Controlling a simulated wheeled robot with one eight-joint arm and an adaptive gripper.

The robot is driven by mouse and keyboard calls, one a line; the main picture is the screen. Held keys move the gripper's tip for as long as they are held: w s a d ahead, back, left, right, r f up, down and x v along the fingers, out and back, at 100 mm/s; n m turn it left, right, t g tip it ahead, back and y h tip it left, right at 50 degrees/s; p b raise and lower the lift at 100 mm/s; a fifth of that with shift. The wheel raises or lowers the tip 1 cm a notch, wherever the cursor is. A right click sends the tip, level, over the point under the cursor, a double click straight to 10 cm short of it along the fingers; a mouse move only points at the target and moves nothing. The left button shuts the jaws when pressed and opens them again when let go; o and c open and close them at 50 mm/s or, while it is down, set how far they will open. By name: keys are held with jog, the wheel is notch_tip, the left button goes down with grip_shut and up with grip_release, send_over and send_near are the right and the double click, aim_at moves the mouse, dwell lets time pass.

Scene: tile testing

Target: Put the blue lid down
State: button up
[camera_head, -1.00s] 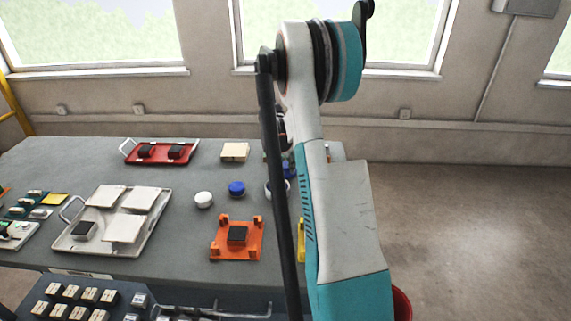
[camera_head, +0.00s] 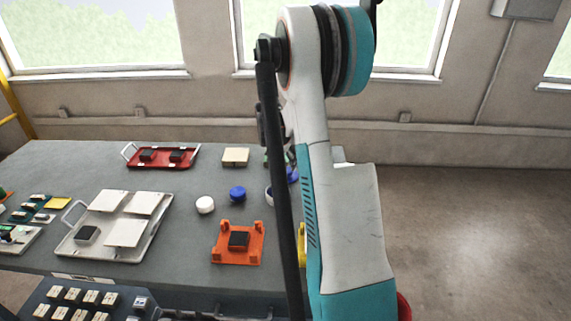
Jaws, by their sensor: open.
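A round blue piece (camera_head: 237,193), which may be a lid or a capped jar, is on the grey table (camera_head: 190,240), right of a round white piece (camera_head: 205,204). A second blue piece (camera_head: 292,176) shows partly behind my arm; I cannot tell which is the blue lid. A white and blue round object (camera_head: 269,194) is partly hidden by my arm's dark rod. My arm stands across the table's right end. My gripper's fingers are hidden behind it.
An orange fixture (camera_head: 222,256) with a dark block is near the front edge. A light tray (camera_head: 160,222) with white tiles is at left, a red tray (camera_head: 190,161) at the back. Some table between these is bare.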

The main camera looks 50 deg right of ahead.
jog(key=p+v, duration=0.1)
jog(key=v, duration=0.5)
jog(key=shift+r, duration=0.25)
jog(key=shift+a, duration=0.15)
